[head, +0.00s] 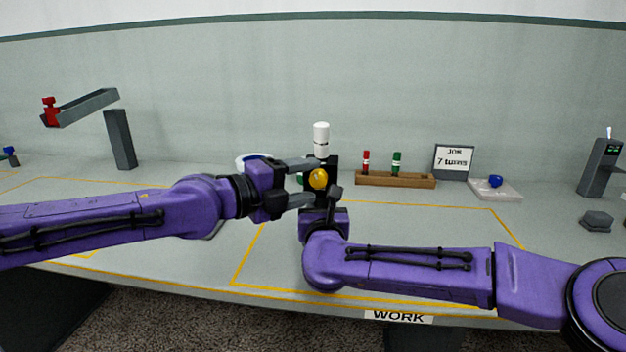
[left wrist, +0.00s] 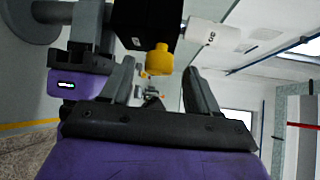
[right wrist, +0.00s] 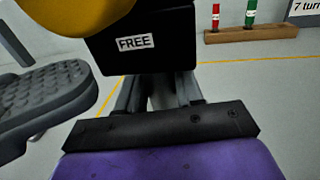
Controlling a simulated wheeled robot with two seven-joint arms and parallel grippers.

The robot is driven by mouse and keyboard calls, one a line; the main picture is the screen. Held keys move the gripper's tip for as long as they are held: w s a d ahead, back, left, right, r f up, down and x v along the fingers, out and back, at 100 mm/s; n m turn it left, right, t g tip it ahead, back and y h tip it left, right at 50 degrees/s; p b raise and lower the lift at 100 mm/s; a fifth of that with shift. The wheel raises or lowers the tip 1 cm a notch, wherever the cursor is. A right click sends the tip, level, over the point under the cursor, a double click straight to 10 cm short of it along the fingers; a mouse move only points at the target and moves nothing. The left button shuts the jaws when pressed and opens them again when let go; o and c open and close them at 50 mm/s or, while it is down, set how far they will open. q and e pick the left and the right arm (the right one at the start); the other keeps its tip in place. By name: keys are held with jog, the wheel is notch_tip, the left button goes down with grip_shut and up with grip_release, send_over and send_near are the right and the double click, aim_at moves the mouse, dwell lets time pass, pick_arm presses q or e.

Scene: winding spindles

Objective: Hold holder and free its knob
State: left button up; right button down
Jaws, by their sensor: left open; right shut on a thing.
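The holder (head: 333,163) is a black block with a white cylinder (head: 321,138) upright on top and a yellow knob (head: 318,179) on its near side. A "FREE" label shows on the block in the right wrist view (right wrist: 172,45). My right gripper (head: 322,199) is shut on the holder's lower part, below the block. My left gripper (head: 306,182) is open, its fingers pointing right, above and below the knob. In the left wrist view the knob (left wrist: 159,60) lies between the fingertips, apparently untouched. The grip on the holder's lower part is mostly hidden in the head view.
A wooden rack (head: 395,180) with red and green spindles stands behind right, beside a "JOB 7 turns" sign (head: 454,160). A blue knob (head: 495,181) sits on a pale pad. A grey stand (head: 119,140) is at left. The yellow-outlined work area is mostly clear.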

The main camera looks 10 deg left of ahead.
pick_arm(q)
jog(key=shift+x, duration=1.25)
jog(key=c, duration=1)
jog(key=shift+f+n+t+h, duration=0.1)
jog(key=shift+n+t+h, duration=0.75)
jog(key=shift+n, duration=0.25)
jog(key=o, duration=1)
jog(key=v, duration=1.2)
